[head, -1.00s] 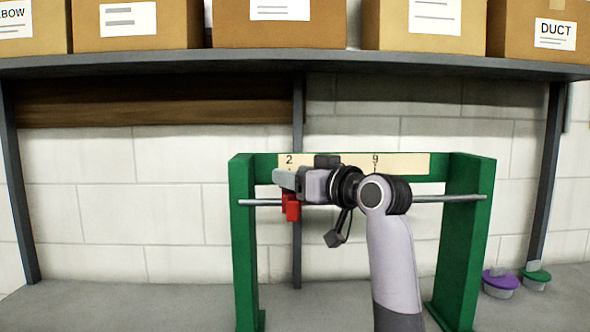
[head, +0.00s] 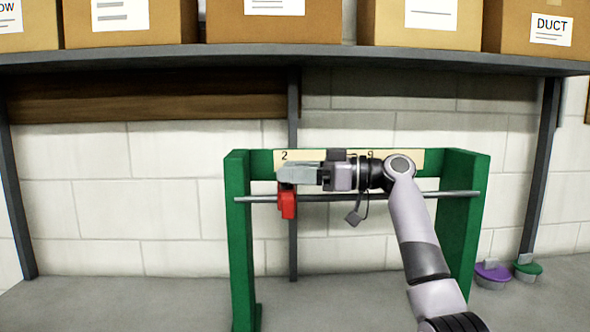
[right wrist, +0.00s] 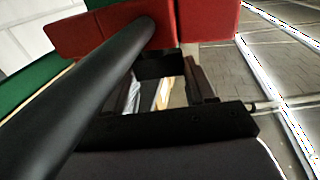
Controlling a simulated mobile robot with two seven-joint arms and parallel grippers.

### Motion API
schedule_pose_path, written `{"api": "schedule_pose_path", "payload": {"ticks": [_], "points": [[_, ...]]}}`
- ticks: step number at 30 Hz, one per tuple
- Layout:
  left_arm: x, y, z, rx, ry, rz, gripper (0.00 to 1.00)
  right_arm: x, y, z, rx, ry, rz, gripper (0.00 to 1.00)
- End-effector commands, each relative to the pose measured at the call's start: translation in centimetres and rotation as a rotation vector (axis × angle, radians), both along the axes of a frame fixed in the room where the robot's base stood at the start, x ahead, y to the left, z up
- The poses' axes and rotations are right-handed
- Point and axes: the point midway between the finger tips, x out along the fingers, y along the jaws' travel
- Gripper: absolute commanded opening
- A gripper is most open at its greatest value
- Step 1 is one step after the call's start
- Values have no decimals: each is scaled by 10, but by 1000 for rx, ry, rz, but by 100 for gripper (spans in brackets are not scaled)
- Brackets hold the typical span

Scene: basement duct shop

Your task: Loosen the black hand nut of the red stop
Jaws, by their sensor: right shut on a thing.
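The red stop (head: 288,204) sits on a steel rod (head: 420,195) that runs across a green frame (head: 238,230), near the frame's left post and below the mark 2. My right gripper (head: 284,173) reaches in from the right, its fingers just above and at the stop. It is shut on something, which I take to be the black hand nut. The fingers hide the nut in the head view. In the right wrist view, red parts of the stop (right wrist: 205,20) fill the top, and a dark block (right wrist: 160,65) lies between the fingers. My left gripper is not in view.
A pale scale strip (head: 410,160) with marks 2 and 9 lies along the frame's top bar. A shelf (head: 300,58) with several cardboard boxes hangs above. A purple-topped item (head: 492,272) and a green-topped one (head: 528,268) stand at right. The bench left of the frame is clear.

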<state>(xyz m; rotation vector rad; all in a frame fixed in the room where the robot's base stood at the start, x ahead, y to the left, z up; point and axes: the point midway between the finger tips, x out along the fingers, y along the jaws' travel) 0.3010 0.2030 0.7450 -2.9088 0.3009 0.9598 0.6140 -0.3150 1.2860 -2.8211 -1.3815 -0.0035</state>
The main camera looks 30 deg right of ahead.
Motion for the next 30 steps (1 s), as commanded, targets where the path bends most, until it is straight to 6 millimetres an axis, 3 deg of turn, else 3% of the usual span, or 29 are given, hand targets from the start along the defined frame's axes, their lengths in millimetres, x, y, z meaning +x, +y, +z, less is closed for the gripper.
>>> {"api": "schedule_pose_path", "payload": {"ticks": [24, 25, 27, 30], "points": [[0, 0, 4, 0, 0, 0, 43, 1, 0, -1, -4, 2, 93, 25], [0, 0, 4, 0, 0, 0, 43, 1, 0, -1, -4, 2, 93, 62], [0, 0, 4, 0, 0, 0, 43, 1, 0, -1, -3, 2, 93, 81], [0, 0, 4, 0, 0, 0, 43, 1, 0, -1, -3, 2, 93, 81]]}}
